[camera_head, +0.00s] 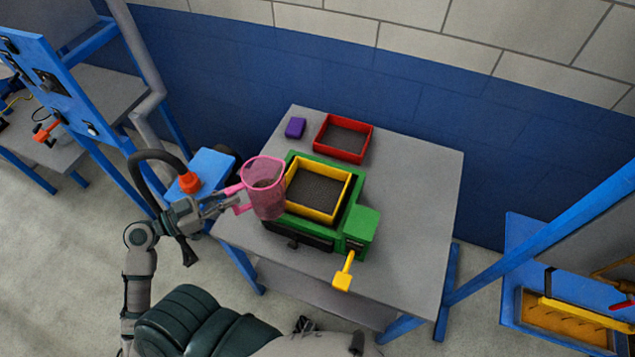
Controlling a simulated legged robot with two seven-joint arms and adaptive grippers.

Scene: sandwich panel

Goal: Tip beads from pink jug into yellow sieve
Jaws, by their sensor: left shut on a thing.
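The pink jug (265,192) is see-through and roughly upright, with darker contents low inside that I cannot make out clearly. My left gripper (236,199) is shut on the jug's left side. The jug is at the left edge of the yellow sieve (345,196), overlapping it slightly in the picture; I cannot tell whether they touch. The sieve is a square frame with a dark mesh, seated on a green machine (362,228). I see no beads on the mesh. My right gripper is not in view.
The machine stands on a grey table (420,190), with a yellow handle (344,272) sticking out at the front. A red-framed sieve (343,138) and a purple block (295,127) lie behind it. The table's right side is clear. A blue wall is behind.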

